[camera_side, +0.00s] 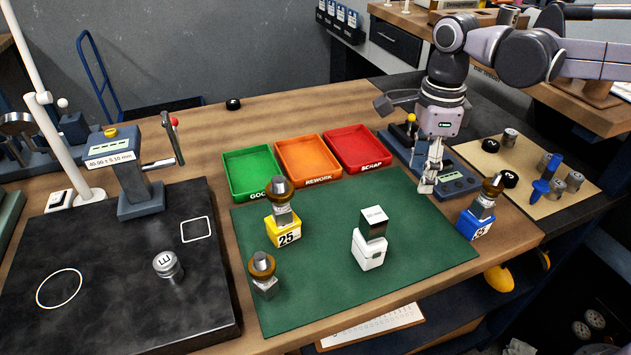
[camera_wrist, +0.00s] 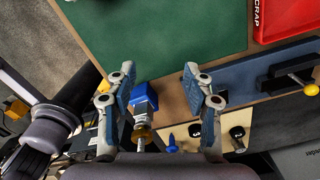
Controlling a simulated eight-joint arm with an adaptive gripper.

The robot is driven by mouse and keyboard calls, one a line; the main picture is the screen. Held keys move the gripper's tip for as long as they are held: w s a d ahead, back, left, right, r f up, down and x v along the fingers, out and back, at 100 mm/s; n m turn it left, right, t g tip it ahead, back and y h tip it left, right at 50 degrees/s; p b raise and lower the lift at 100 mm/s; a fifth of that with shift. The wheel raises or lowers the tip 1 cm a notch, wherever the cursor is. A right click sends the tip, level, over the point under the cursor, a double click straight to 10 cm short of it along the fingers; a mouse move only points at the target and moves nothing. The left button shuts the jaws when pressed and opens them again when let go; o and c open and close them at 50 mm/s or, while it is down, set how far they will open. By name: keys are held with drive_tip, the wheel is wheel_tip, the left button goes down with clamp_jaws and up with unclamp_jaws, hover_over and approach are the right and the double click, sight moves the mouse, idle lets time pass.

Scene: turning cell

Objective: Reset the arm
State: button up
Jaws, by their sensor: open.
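My gripper (camera_side: 428,184) hangs above the right end of the green mat (camera_side: 330,301), fingers pointing down. In the wrist view my gripper (camera_wrist: 159,80) has its two fingers spread wide, with nothing held between them. A blue block (camera_side: 476,224) with a metal piece and brass part on top stands at the right of the mat, to the right of my gripper in the side view. The blue block (camera_wrist: 144,96) also shows low between the fingers in the wrist view, apart from them. Whether any finger touches the device behind it cannot be told.
A yellow block (camera_side: 284,230), a white block (camera_side: 369,251) and a brass-topped piece (camera_side: 263,275) stand on the mat. Green (camera_side: 251,172), orange (camera_side: 309,159) and red (camera_side: 354,148) trays lie behind. A dark slab (camera_side: 110,285) carries a gauge stand (camera_side: 140,190). The mat's front right is clear.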

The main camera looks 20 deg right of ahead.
drive_tip(key=shift+f, duration=2)
drive_tip(key=s+a+r+n, duration=0.3)
drive_tip(key=s+r+n, duration=0.1)
drive_tip(key=r, duration=0.8)
drive_tip(key=shift+s, duration=0.45)
